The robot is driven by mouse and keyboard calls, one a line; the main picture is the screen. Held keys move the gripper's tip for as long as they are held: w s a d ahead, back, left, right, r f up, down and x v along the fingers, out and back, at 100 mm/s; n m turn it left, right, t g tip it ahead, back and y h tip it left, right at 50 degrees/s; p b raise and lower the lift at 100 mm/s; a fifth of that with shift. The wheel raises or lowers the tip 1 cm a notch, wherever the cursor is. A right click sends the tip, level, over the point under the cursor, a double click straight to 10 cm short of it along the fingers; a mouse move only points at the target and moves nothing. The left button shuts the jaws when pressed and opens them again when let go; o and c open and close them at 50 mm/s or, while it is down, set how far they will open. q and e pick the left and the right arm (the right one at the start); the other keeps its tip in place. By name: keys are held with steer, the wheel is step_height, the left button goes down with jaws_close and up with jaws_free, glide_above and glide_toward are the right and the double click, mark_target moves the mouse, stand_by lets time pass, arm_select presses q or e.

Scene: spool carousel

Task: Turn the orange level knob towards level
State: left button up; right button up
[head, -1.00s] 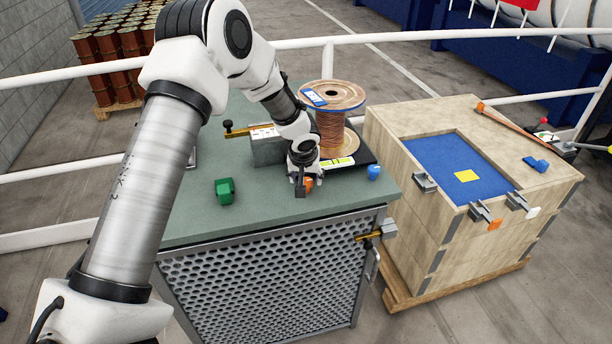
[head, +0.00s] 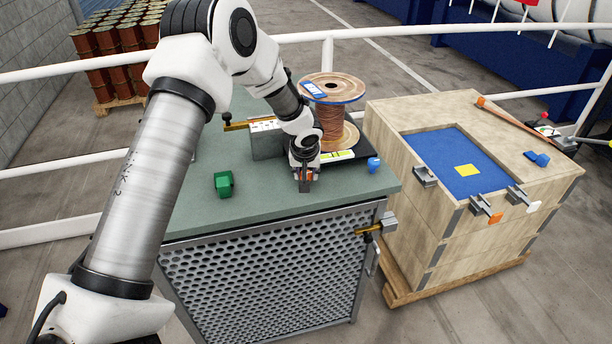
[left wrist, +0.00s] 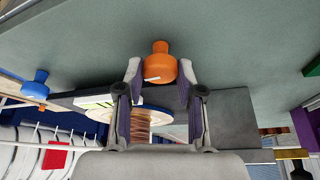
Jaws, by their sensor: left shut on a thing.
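The orange level knob (left wrist: 160,66) stands between the two fingertips of my left gripper (left wrist: 160,72), which is shut on it. The knob has a small white mark. In the head view my left gripper (head: 304,182) is at the front of the green bench top, and only a little orange shows by its fingers. A yellow-green level vial (head: 336,157) lies beside it at the black base of the copper wire spool (head: 333,122). The vial's bubble cannot be read. My right gripper is out of view.
A blue knob (head: 374,164) stands right of the gripper and a green block (head: 224,184) left of it on the bench (head: 262,208). A grey block (head: 266,146) is behind the wrist. A wooden crate (head: 425,240) stands to the right.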

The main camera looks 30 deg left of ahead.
arm_select(q)
steer(key=n+b, duration=0.1)
steer(key=b, duration=0.2)
steer(key=n+y+b, duration=0.1)
steer(key=n+b, duration=0.1)
steer(key=b, duration=0.1)
steer(key=n+g+b, duration=0.1)
steer(key=n+b, duration=0.1)
steer(key=b, duration=0.1)
steer(key=shift+w+d+f+y, duration=0.1)
steer(key=shift+f+y, duration=0.2)
steer(key=shift+f, duration=0.05)
steer(key=shift+r+n+g+b, duration=0.15)
steer(key=shift+n+g+b, duration=0.25)
steer(key=shift+n+b, duration=0.5)
steer(key=shift+r+n+g+b, duration=0.1)
steer(key=shift+n+g+b, duration=0.3)
steer(key=shift+n, duration=0.7)
steer(key=o, duration=1.1)
steer(key=shift+w, duration=0.1)
steer(key=shift+o, duration=0.2)
steer(key=v, duration=1.2)
steer(key=shift+d, duration=0.25)
